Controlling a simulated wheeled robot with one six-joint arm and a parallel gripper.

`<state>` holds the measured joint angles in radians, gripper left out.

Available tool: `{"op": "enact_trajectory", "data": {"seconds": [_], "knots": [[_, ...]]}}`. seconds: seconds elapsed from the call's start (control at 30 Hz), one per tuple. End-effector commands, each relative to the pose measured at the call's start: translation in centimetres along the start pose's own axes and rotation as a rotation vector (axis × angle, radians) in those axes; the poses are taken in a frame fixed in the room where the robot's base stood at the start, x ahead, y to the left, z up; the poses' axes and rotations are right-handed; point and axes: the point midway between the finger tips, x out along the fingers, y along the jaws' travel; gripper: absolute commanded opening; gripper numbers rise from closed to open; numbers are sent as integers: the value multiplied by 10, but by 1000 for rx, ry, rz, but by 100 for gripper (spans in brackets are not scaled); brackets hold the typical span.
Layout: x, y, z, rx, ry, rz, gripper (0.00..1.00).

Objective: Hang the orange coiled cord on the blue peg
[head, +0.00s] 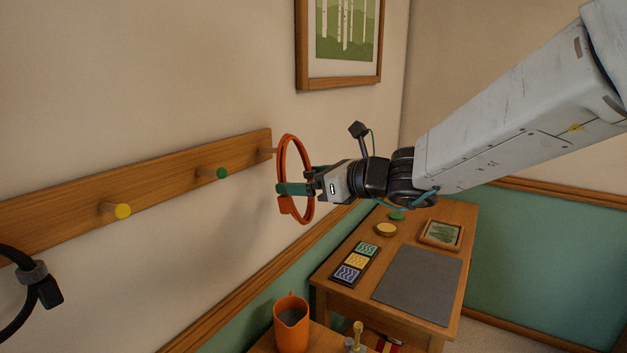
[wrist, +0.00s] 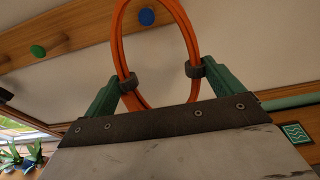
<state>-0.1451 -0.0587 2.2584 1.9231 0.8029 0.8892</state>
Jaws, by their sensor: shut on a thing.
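The orange coiled cord (head: 281,160) is an upright ring in my gripper (head: 298,188), beside the far end of the wall rail. In the wrist view the green fingers of my gripper (wrist: 162,75) are shut on the lower part of the cord (wrist: 119,45), one on each side. The blue peg (wrist: 147,17) shows through the cord's loop, near its upper part. I cannot tell whether its tip is inside the loop or behind it. In the head view the cord hides the blue peg's coloured end.
The wooden rail (head: 165,181) also carries a green peg (head: 221,173) and a yellow peg (head: 122,211). A black coiled cord (head: 47,291) is at the left. Below stand an orange jug (head: 291,326) and a desk with a grey mat (head: 419,285).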

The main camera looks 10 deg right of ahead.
Motion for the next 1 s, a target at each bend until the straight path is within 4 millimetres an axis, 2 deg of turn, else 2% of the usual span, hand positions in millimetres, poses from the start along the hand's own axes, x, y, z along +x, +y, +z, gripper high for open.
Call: {"op": "enact_trajectory", "data": {"seconds": [0.67,1.0], "knots": [[41,0,6,0,0,0,64],[54,0,1,-1,-1,0,64]]}}
